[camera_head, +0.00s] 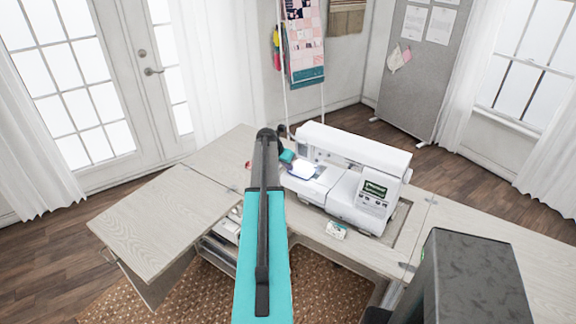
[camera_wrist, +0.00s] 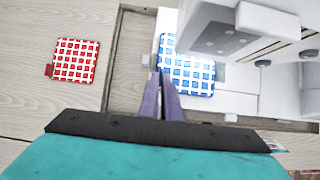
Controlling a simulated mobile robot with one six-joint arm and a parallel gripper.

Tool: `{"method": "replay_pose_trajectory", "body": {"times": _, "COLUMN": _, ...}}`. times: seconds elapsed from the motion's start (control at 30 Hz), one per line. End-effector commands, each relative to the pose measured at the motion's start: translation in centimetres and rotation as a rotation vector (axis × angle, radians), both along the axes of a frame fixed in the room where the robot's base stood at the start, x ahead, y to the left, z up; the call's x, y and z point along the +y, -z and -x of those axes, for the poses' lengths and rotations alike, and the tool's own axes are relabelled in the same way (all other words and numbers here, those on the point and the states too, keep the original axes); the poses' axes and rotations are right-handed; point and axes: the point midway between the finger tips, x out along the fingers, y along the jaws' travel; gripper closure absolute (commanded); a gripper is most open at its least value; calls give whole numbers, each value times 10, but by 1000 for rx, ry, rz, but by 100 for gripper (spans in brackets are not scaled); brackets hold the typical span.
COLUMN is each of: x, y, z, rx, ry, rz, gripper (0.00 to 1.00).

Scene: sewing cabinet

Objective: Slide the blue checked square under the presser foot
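The blue checked square (camera_wrist: 193,76) lies flat on the white bed of the sewing machine (camera_head: 352,172), left of the overhanging machine head (camera_wrist: 225,38) in the wrist view. My gripper (camera_wrist: 162,76) has its two fingers close together, their tips at the square's left edge. The fingers cover part of that edge. Whether any of the square is pinched between them I cannot tell. In the head view my gripper (camera_head: 290,160) is at the left end of the machine, and the square is hard to make out in the bright light there.
A red checked square (camera_wrist: 75,61) lies on the wooden cabinet top (camera_wrist: 30,30), left of the machine. A small pale box (camera_head: 336,230) sits in front of the machine. The left leaf of the cabinet (camera_head: 160,220) is clear.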

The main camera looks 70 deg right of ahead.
Motion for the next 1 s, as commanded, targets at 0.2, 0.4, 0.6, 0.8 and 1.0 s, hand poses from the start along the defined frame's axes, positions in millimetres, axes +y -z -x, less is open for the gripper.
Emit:
{"method": "replay_pose_trajectory", "body": {"times": 0.2, "x": 0, "y": 0, "z": 0, "rx": 0, "ry": 0, "rz": 0, "gripper": 100}}
{"method": "replay_pose_trajectory", "body": {"times": 0.4, "x": 0, "y": 0, "z": 0, "rx": 0, "ry": 0, "rz": 0, "gripper": 100}}
{"method": "replay_pose_trajectory", "body": {"times": 0.6, "x": 0, "y": 0, "z": 0, "rx": 0, "ry": 0, "rz": 0, "gripper": 91}}
{"method": "replay_pose_trajectory", "body": {"times": 0.8, "x": 0, "y": 0, "z": 0, "rx": 0, "ry": 0, "rz": 0, "gripper": 74}}
{"method": "replay_pose_trajectory", "body": {"times": 1.0, "x": 0, "y": 0, "z": 0, "rx": 0, "ry": 0, "rz": 0, "gripper": 74}}
